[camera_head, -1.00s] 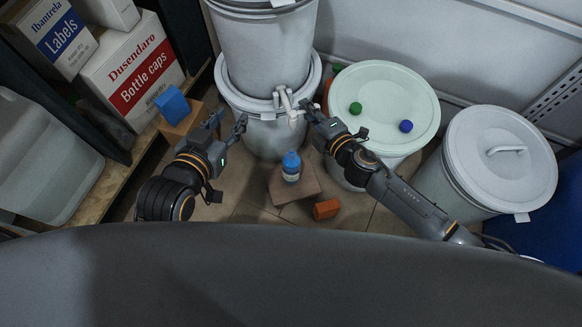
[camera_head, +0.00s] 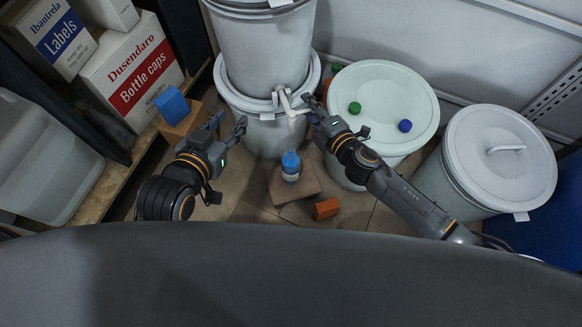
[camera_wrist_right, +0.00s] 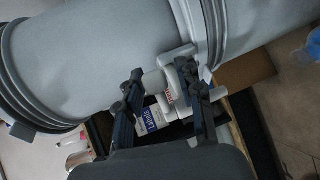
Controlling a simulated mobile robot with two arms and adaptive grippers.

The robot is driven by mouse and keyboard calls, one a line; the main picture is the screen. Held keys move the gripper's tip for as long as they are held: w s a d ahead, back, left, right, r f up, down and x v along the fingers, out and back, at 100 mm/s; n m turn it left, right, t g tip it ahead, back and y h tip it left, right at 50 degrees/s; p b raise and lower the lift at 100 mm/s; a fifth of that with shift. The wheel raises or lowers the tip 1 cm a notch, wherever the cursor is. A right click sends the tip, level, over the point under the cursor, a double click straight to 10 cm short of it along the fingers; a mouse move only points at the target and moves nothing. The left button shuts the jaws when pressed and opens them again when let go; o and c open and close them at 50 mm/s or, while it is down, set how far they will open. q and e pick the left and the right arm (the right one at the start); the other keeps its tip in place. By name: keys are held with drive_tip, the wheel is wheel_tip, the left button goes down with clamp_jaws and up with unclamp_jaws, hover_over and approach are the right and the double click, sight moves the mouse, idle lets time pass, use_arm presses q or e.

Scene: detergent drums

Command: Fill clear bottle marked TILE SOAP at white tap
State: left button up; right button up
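The white tap (camera_head: 287,105) sticks out low on the front of the upper grey drum (camera_head: 262,50). A small bottle (camera_head: 290,168) with a blue upper part and a pale label stands upright on a brown block (camera_head: 308,186) below the tap; its lettering is too small to read. My right gripper (camera_head: 312,110) is just right of the tap. In the right wrist view, my right gripper's (camera_wrist_right: 165,95) fingers are apart, with the tap (camera_wrist_right: 178,78) showing beyond and between them; contact is unclear. My left gripper (camera_head: 230,122) is open and empty, left of the tap.
A pale green drum lid (camera_head: 382,90) carries a green cap (camera_head: 355,108) and a blue cap (camera_head: 405,126). A lidded grey drum (camera_head: 500,150) stands at right. An orange block (camera_head: 326,209) lies on the floor. Boxes (camera_head: 135,75) and a blue item (camera_head: 173,105) are at left.

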drive_tip(key=o, duration=0.4)
drive_tip(key=shift+s+r, duration=0.1)
drive_tip(key=shift+s+d, duration=0.15)
use_arm(q)
drive_tip(key=s+a+f+g+y+p, duration=0.1)
drive_tip(key=s+f+g, duration=0.2)
drive_tip(key=s+f, duration=0.1)
drive_tip(key=shift+a+f+g, duration=0.2)
drive_tip(key=shift+a+g, duration=0.1)
drive_tip(key=shift+a, duration=0.1)
use_arm(e)
drive_tip(key=shift+v, duration=1.8)
use_arm(q)
drive_tip(key=shift+w+r, duration=0.1)
drive_tip(key=shift+r, duration=0.05)
